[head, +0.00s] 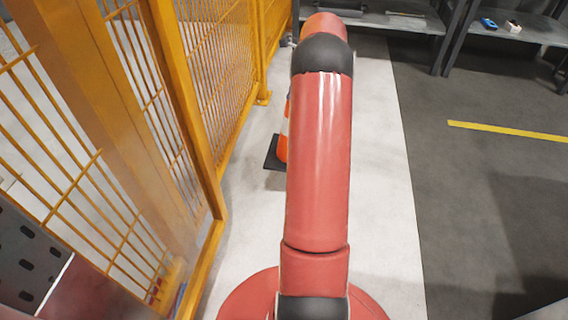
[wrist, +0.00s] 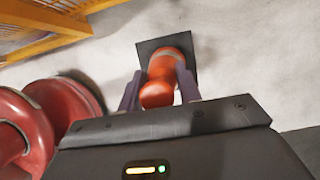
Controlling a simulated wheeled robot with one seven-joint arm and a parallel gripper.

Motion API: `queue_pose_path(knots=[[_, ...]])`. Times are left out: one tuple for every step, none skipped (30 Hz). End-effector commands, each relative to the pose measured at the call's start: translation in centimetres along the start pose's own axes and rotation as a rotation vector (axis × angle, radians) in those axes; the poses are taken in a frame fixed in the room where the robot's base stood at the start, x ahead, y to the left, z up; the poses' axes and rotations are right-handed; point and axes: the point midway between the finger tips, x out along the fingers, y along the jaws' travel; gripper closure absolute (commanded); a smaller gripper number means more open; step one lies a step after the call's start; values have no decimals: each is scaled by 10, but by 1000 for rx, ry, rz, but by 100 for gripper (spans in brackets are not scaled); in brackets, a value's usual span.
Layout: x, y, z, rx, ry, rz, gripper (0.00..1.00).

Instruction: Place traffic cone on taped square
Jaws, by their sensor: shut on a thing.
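The traffic cone is orange with a pale band and a black square base. In the head view most of the cone (head: 283,140) is hidden behind my red arm; its left edge and part of its base show beside the yellow fence. In the wrist view the cone (wrist: 168,68) is seen from above, between the two fingers of my gripper (wrist: 160,92). My gripper is shut on the cone near its top. I cannot tell whether the base touches the floor. The taped square is not recognisable in either view.
A yellow mesh fence (head: 205,140) runs close along the left. Grey shelving (head: 375,20) with small items stands at the back. A yellow floor line (head: 508,131) lies on the dark floor to the right, where there is free room. The pale floor strip (head: 385,180) is clear.

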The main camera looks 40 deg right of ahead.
Motion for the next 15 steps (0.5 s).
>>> queue_pose_path(knots=[[13,1,-5,2,-1,4,100],[20,1,-8,2,-1,4,100],[30,1,-12,2,-1,6,100],[38,1,-15,1,-1,5,100],[44,1,-18,0,-1,5,100],[54,1,-22,0,-1,4,100],[61,1,-25,1,-1,5,100],[68,1,-28,1,-1,5,100],[77,1,-31,0,-1,5,100],[84,1,-34,-1,-1,5,100],[91,1,-37,-2,-1,4,100],[99,1,-40,-1,-1,5,100],[105,1,-43,-1,-1,4,100],[110,1,-45,-1,-1,3,100],[116,1,-47,-1,-1,3,100]])
